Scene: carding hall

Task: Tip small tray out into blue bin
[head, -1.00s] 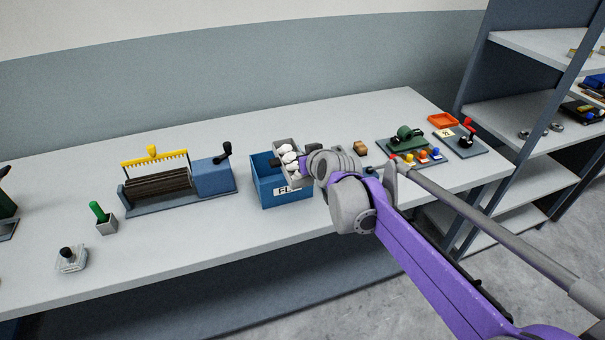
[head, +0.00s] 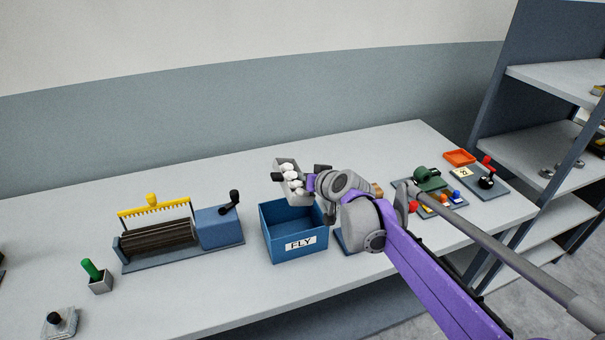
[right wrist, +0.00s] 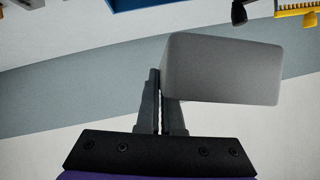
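The small tray (head: 284,161) is grey and holds several white tufts (head: 292,178). It hangs above the back part of the blue bin (head: 277,249) and looks tilted, its open side towards the head camera. My right gripper (head: 309,182) is shut on the tray's edge from the right. In the right wrist view the fingers (right wrist: 159,100) pinch the edge of the grey tray (right wrist: 222,70), and a strip of the blue bin (right wrist: 145,4) shows at the top. The bin is open, labelled FLY, and stands on the table; I see no tufts in it. My left gripper is out of view.
A roller device (head: 158,240) with a yellow comb (head: 153,208) and blue block stands left of the bin. An orange tray (head: 460,157) and small devices lie right, behind my arm. Grey shelves (head: 560,75) stand at right.

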